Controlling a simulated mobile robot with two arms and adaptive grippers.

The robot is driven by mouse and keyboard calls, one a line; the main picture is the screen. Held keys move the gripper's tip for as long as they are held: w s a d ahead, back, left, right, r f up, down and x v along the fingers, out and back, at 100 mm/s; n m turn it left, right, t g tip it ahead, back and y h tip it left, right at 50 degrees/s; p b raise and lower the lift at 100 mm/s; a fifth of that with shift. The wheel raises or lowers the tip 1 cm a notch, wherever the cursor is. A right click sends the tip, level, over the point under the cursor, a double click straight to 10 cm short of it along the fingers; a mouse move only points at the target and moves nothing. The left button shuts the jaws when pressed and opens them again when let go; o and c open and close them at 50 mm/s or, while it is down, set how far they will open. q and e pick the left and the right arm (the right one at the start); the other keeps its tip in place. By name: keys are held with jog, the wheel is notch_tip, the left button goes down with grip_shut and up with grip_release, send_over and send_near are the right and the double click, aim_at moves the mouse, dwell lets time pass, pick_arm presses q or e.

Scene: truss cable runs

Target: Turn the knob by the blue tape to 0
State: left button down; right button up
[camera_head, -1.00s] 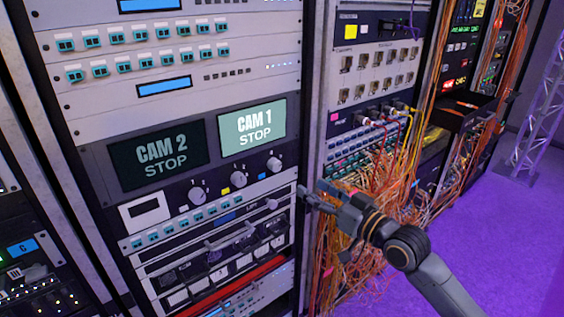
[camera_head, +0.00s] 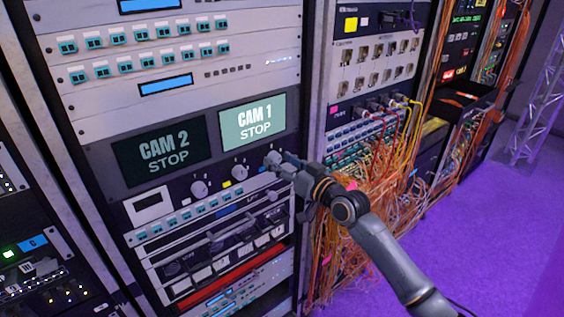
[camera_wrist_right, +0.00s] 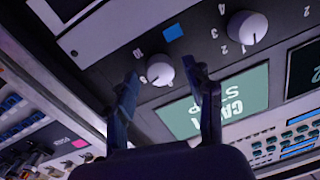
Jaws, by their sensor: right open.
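The knob (camera_head: 272,157) by the blue tape (camera_head: 262,168) is the rightmost of three pale round knobs on the rack panel, below the CAM 1 screen. My right gripper (camera_head: 283,167) is at this knob and partly covers it. In the right wrist view the knob (camera_wrist_right: 161,70) shows between the two open fingertips (camera_wrist_right: 160,70), with the blue tape (camera_wrist_right: 174,32) above it. Marks that look like 9 and 10 show beside the knob; its pointer is too small to read. Whether the fingers touch it I cannot tell. My left gripper is not in view.
The middle knob (camera_head: 240,172) and left knob (camera_head: 199,189) sit alongside, with yellow tape (camera_head: 227,184) between them. The CAM 1 screen (camera_head: 252,122) reads STOP. Orange cables (camera_head: 375,170) hang at the right. Purple floor (camera_head: 480,250) is clear.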

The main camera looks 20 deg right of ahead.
grip_shut()
jog(key=shift+n, duration=0.4)
jog(key=shift+n+b, duration=0.4)
jog(key=shift+n, duration=0.6)
jog(key=n, duration=0.3)
jog(key=shift+r+n, duration=0.15)
jog(key=shift+n, duration=0.15)
jog(key=n+p, duration=0.1)
jog(key=n, duration=0.3)
jog(key=shift+a, duration=0.1)
jog(key=n, duration=0.4)
jog(key=shift+h+p, duration=0.4)
